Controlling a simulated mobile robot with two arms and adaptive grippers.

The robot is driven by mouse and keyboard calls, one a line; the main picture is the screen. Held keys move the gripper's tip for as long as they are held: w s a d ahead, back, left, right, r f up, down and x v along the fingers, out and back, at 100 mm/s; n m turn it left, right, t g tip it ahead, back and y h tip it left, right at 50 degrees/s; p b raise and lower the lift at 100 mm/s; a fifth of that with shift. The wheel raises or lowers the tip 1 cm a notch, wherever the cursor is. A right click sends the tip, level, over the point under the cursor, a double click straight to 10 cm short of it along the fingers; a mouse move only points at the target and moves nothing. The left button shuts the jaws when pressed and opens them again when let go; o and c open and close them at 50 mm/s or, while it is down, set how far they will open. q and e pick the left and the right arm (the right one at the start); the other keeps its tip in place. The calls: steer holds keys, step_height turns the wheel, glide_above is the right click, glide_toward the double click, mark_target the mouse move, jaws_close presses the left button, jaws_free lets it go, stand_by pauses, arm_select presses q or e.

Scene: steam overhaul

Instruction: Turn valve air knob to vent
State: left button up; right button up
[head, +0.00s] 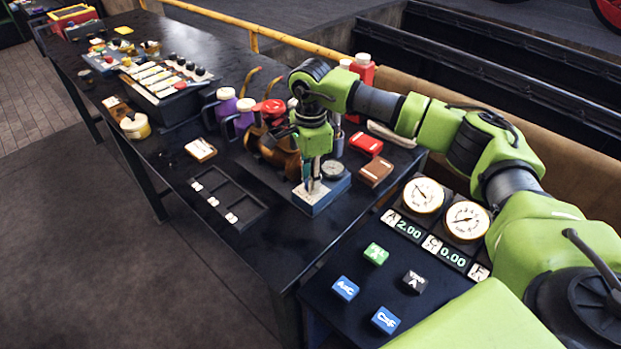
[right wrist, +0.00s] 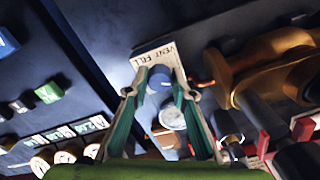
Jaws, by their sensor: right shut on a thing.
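My right gripper (head: 313,186) reaches down onto a small blue block with a pale top (head: 318,203) on the dark bench. In the right wrist view its two fingers (right wrist: 156,88) stand on either side of a blue knob (right wrist: 158,76) and are shut on it. The knob sits beside a white label plate (right wrist: 150,55) reading VENT and FILL. Which word the knob points at cannot be told. A small round gauge (head: 333,169) stands next to the gripper. My left gripper is out of view.
A brass valve body (head: 281,157) with a red handwheel (head: 270,107) stands just left of the gripper. A dark tray (head: 228,195) lies in front. A panel with two dials (head: 424,195) and colored buttons (head: 376,254) is at the right.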

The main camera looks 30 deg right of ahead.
steer(key=shift+r, duration=0.1)
steer(key=o, duration=1.1)
step_height(320, 180, up, 12)
